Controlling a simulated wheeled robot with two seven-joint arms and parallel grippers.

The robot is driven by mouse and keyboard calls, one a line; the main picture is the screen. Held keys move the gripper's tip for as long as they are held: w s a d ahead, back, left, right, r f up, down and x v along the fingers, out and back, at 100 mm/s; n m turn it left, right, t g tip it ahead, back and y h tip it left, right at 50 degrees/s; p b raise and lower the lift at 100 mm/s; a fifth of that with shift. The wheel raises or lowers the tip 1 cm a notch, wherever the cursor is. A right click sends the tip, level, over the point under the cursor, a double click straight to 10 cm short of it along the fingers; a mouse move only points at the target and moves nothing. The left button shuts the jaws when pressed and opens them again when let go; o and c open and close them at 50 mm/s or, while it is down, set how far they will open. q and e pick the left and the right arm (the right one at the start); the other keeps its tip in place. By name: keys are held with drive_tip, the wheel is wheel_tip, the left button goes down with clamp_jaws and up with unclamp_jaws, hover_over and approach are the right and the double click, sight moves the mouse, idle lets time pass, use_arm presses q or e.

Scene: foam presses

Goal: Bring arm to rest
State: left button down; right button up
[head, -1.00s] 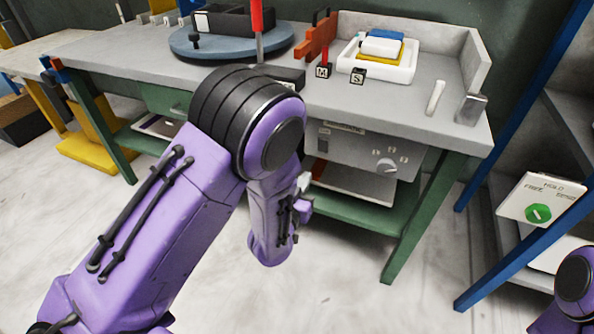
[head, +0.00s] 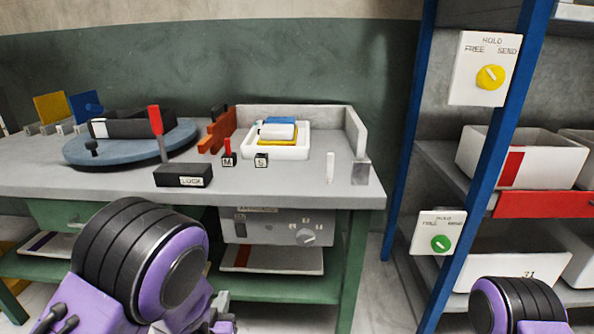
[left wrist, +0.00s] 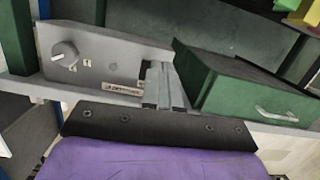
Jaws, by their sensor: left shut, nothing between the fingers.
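My left arm, purple with a black ribbed joint, comes in at the bottom left of the head view. A grey part of my left gripper (head: 222,314) shows low in front of the workbench, mostly cut off by the lower edge. In the left wrist view the two grey fingers (left wrist: 160,72) are together, with nothing between them. Behind them are a grey control panel (left wrist: 105,58) with a knob and a green drawer (left wrist: 250,92). Contact with either cannot be told. My right arm's shoulder shows at the bottom right of the head view; its gripper is out of view.
The grey workbench (head: 315,188) carries a blue turntable (head: 90,155), a black LOCK block (head: 183,177) and a white tray (head: 275,152) with coloured blocks. A blue-posted shelf (head: 478,175) with white bins stands right. Floor shows between bench and shelf.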

use_arm(q)
drive_tip(key=s+a+f+n+g+y, duration=0.1)
drive_tip(key=s+a+f+n+g, duration=0.2)
drive_tip(key=s+f, duration=0.45)
drive_tip(key=s+a+f+n+g+y, duration=0.1)
drive_tip(key=s+a+f+g, duration=0.25)
drive_tip(key=s+f, duration=0.35)
drive_tip(key=s+a+f+n+g, duration=0.1)
drive_tip(key=s+f+g, duration=0.25)
drive_tip(key=s, duration=0.45)
drive_tip(key=s+a+f+g, duration=0.1)
drive_tip(key=s+f+g, duration=0.25)
drive_tip(key=s, duration=0.45)
wheel_tip(320, 180, up, 17)
drive_tip(key=w+p, duration=0.1)
drive_tip(key=p, duration=1.7)
drive_tip(key=shift+a+r+t+y, duration=0.2)
drive_tip(key=shift+t+y, duration=0.1)
drive_tip(key=shift+t, duration=0.15)
